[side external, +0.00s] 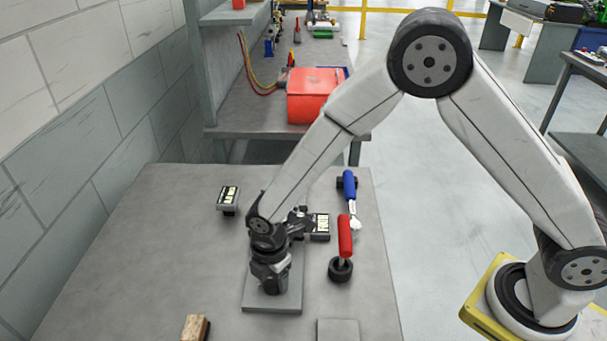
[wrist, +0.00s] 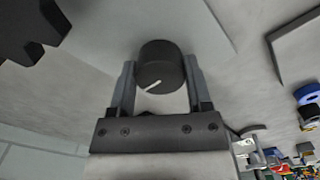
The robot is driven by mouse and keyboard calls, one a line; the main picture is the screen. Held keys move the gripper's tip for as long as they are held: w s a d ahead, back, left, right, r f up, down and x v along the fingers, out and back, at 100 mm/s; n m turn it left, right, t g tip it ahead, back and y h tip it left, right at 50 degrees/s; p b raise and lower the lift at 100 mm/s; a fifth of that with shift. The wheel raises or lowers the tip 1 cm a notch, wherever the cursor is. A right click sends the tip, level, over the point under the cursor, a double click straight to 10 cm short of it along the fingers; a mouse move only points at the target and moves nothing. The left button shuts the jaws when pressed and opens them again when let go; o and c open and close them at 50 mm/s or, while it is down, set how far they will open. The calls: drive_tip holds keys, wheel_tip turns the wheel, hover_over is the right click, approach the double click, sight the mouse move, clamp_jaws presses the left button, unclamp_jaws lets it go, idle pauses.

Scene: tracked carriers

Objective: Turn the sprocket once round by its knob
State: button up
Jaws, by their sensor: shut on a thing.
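A round black knob (wrist: 160,66) with a white pointer line sits between the two fingers of my gripper (wrist: 160,72) in the wrist view. My gripper is shut on the knob, one finger on each side. The pointer line slants toward the lower left. A dark toothed edge, which looks like part of the sprocket (wrist: 22,32), shows at the top left of the wrist view; the rest of it is cut off. In the side external view my gripper (side external: 272,288) is low over a grey plate (side external: 288,304) on the bench and hides the knob.
Small dark boxes with pale labels stand at the left (side external: 228,197) and behind my wrist (side external: 320,226). A red-handled tool (side external: 345,235) and a blue-handled tool (side external: 349,185) lie to the right. A wooden block (side external: 195,327) is at the front. The bench's left side is clear.

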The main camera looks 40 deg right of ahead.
idle(0.4)
drive_tip(key=o, duration=1.3)
drive_tip(key=shift+r, duration=0.15)
drive_tip(key=shift+r, duration=3.75)
